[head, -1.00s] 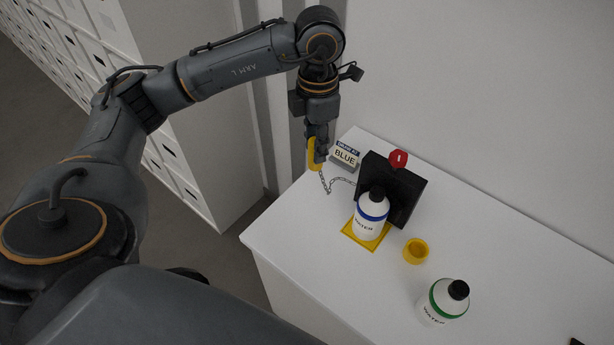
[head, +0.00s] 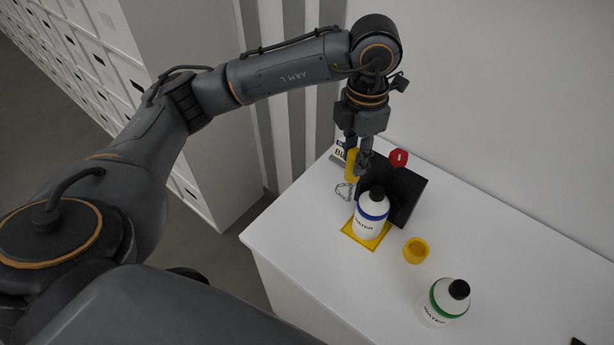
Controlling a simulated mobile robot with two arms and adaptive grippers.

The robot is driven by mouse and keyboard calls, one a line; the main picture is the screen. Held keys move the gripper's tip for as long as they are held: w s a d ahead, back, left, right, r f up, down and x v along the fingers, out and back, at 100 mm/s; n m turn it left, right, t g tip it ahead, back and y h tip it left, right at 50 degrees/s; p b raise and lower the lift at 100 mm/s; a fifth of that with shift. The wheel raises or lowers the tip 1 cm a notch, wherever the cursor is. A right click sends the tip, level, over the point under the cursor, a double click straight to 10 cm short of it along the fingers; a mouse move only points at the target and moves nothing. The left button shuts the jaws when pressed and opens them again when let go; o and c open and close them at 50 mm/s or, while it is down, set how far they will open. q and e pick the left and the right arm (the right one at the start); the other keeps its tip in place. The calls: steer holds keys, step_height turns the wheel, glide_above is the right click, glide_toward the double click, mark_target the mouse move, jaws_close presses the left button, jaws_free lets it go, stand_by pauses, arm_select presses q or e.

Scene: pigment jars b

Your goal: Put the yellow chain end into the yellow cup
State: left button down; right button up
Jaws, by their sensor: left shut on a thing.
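My left gripper (head: 357,170) is shut on the yellow chain end (head: 350,166), holding it above the table behind the blue-banded bottle. The chain (head: 344,190) hangs from it in a loose loop to the left of that bottle; where its other end goes is hidden. The yellow cup (head: 416,250) stands on the table to the right of the bottle, well apart from the gripper, and its opening faces up. My right gripper is not in view.
A white water bottle with a blue band (head: 370,215) stands on a yellow mat (head: 358,237), with a black block (head: 407,196) and red knob (head: 398,158) behind. A green-banded bottle (head: 445,301) stands at front right. The partly hidden BLUE sign (head: 339,152) is behind the gripper.

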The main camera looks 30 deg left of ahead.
arm_select(q)
steer(key=w+d+b, duration=0.2)
steer(key=w+d, duration=0.1)
steer(key=d, duration=1.5)
steer(key=shift+d, duration=0.25)
stand_by(0.5)
stand_by(0.4)
